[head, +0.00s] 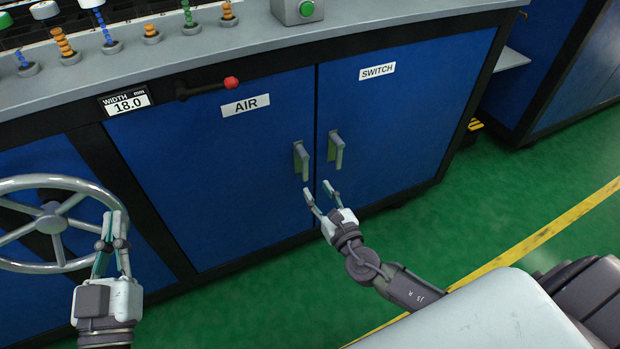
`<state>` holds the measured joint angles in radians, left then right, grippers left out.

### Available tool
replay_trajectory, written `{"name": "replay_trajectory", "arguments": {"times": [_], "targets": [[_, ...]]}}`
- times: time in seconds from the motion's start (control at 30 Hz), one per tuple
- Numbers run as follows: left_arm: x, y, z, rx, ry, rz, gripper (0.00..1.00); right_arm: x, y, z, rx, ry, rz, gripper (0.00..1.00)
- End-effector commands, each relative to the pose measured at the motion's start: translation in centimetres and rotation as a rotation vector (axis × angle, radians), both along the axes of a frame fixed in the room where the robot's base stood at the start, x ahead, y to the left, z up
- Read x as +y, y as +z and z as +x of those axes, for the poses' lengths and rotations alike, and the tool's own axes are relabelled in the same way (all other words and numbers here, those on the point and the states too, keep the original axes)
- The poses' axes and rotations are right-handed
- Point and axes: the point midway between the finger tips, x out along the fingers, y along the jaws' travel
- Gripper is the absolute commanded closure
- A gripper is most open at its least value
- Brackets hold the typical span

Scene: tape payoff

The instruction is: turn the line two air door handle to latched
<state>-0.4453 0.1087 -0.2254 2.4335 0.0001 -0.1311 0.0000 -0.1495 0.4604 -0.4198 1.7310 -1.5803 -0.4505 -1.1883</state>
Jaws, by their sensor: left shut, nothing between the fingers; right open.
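The air door (210,170) is a blue cabinet door with a white AIR label (246,105). Its grey handle (301,161) is at the door's right edge and stands roughly upright, its grip pointing down. The switch door (410,130), labelled SWITCH, is to its right with a similar grey handle (336,150). My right gripper (317,190) is open and empty, just below the two handles; I cannot tell how far in front of them. My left gripper (112,218) is shut and empty, at the right side of the handwheel's rim.
A grey handwheel (51,217) is at the left. A red-knobbed lever (231,83) and a width display (126,102) reading 18.0 are above the air door. The counter (170,42) carries small spools and a green button box (298,10). Green floor (500,190) is clear at the right.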

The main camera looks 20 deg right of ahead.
Motion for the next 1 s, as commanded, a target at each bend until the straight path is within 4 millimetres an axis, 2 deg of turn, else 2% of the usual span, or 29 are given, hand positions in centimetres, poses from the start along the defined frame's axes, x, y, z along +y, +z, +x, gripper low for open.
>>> {"name": "replay_trajectory", "arguments": {"times": [0.1, 0.3, 0.87, 0.93, 1.0], "targets": [[0.0, 0.0, 0.0, 0.001, 0.0, 0.0, 1.0, -0.1, -0.1, -2.2, 0.003, 0.001, -0.002, 0.58], [0.0, 0.0, 0.0, 0.001, 0.001, 0.0, 1.0, -0.1, 0.0, -3.8, 0.001, 0.001, -0.001, 0.58], [0.0, 0.0, 0.0, 0.001, 0.001, 0.0, 1.0, -0.1, 0.0, -4.0, 0.001, 0.0, 0.004, 0.58], [0.0, 0.0, 0.0, 0.0, 0.0, 0.0, 1.0, 0.1, 0.1, -4.0, 0.009, 0.0, 0.053, 0.58], [0.0, 0.0, 0.0, 0.0, 0.0, 0.0, 1.0, 0.8, 0.5, -4.2, 0.029, -0.003, 0.193, 0.58]]}}
